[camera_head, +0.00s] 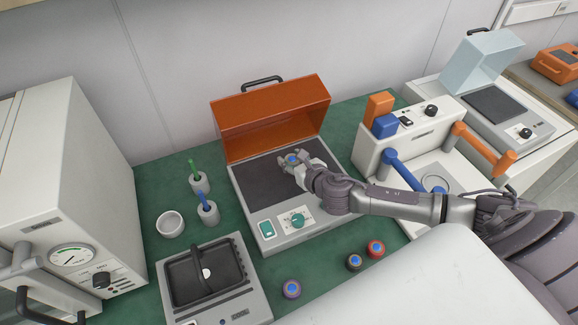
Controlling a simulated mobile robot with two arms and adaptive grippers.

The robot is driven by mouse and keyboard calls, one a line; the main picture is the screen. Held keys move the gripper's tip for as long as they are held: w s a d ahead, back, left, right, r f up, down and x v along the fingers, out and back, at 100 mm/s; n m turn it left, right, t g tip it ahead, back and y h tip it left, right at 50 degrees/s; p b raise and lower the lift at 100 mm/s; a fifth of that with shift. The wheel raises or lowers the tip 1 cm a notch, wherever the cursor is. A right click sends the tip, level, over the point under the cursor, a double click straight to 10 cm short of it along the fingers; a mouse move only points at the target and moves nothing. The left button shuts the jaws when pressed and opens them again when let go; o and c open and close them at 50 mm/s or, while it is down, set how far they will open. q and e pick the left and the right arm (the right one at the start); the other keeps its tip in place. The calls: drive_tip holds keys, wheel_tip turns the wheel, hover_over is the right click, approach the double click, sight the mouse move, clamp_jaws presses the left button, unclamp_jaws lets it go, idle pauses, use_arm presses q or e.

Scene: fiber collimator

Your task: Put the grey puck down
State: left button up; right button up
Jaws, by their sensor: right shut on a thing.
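My right gripper (294,164) reaches in from the right over the dark plate of the device with the raised orange lid (270,118). The fingers hide most of the puck's side. I cannot tell whether the puck touches the plate (262,182) or hangs just above it. My left gripper is not in view.
Several other pucks stand on the green mat in front, including a red one (376,248) and a purplish one (291,289). A white bowl (170,223) and two pen holders are at left. A black-lidded device (240,305) and a white handled machine (400,140) flank the plate.

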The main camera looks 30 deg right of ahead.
sight(289, 175)
drive_tip(key=shift+w+a+f, duration=0.25)
drive_tip(key=shift+w, duration=0.1)
drive_tip(key=shift+f, duration=0.2)
wheel_tip(289, 175, down, 3)
drive_tip(key=shift+f, duration=0.2)
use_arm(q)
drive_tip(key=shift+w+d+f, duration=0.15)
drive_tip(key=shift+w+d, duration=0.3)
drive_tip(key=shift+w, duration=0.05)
use_arm(e)
drive_tip(key=shift+f, duration=0.1)
drive_tip(key=shift+f+b, duration=0.2)
drive_tip(key=shift+b, duration=0.15)
drive_tip(key=o, duration=1.3)
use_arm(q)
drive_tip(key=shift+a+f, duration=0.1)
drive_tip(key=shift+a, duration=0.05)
use_arm(e)
drive_tip(key=shift+r, duration=0.1)
